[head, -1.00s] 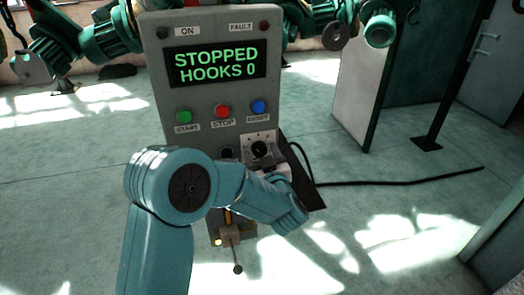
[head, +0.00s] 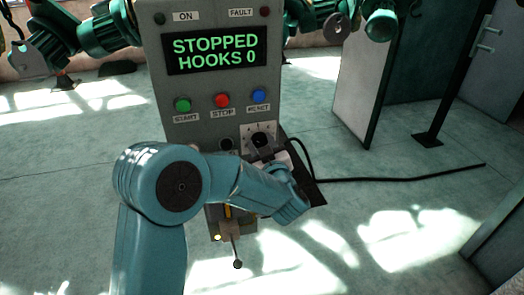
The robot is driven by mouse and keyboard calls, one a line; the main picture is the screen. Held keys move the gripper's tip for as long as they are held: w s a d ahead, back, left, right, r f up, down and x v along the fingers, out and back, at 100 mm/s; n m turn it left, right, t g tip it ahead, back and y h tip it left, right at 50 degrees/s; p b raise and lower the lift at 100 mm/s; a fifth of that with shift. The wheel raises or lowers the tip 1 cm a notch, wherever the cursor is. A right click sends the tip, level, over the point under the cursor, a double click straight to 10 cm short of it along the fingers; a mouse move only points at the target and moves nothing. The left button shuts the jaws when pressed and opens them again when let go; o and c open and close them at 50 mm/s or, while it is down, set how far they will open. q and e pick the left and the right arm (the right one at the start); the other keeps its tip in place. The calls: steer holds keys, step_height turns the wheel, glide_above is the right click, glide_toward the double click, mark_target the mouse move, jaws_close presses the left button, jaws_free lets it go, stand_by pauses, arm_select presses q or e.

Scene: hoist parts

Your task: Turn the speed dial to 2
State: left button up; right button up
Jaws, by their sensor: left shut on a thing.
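The speed dial (head: 260,140) is a black knob on a pale square plate at the lower right of the grey control panel (head: 185,139). My left gripper (head: 263,148) is at the dial and shut on it, with its fingers at the knob's lower side. My left arm crosses in front of the panel's lower part and hides some of it. The dial's pointer and numbers are too small to read. The panel's display (head: 215,50) reads STOPPED, HOOKS 0. My right gripper is not in view.
Above the dial are a green START button (head: 183,104), a red STOP button (head: 222,100) and a blue RESET button (head: 259,96). A lever (head: 237,250) hangs below the panel. A black cable (head: 400,178) runs right across the floor. Green machinery (head: 110,30) stands behind.

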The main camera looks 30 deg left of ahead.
arm_select(q)
steer(key=n+b, duration=0.2)
steer(key=b, duration=0.1)
steer(key=n+b, duration=0.2)
steer(key=b, duration=0.1)
steer(key=shift+f+n+b, duration=0.3)
steer(key=shift+f, duration=0.05)
steer(key=shift+s+r+n+b, duration=0.1)
steer(key=shift+r+n+b, duration=0.15)
steer(key=shift+n+b, duration=0.75)
steer(key=o, duration=1)
steer(key=shift+o, duration=0.2)
steer(key=shift+a, duration=0.1)
steer(key=b+v, duration=0.2)
steer(key=v, duration=1.4)
steer(key=shift+s, duration=0.1)
